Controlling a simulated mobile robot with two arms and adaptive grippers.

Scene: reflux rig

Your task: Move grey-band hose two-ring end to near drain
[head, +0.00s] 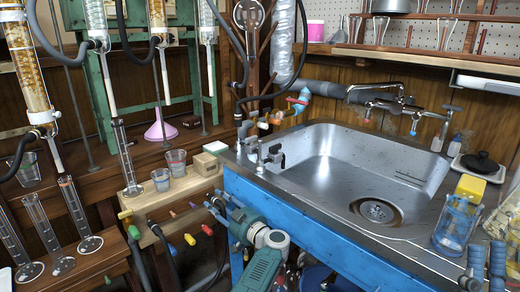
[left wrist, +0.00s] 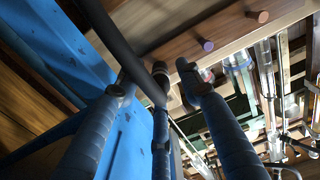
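My left gripper (head: 222,206) is at the blue bench's left edge, by the front peg rail. In the left wrist view its ribbed blue fingers (left wrist: 160,88) are spread, tips apart. In the head view a dark hose (head: 165,244) hangs at the rail. Small grey valves (head: 268,156) stand at the sink's left rim; I cannot tell which fitting is the near drain. My right gripper (head: 486,264) is at the bottom right, its grip unclear.
The steel sink (head: 330,150) is empty, with a round strainer (head: 376,210) in its floor. Coloured pegs (head: 190,239) stick out of the wooden rail. Glass beakers (head: 161,180) and a cylinder (head: 125,160) stand behind it. A blue-tinted beaker (head: 455,225) stands right of the sink.

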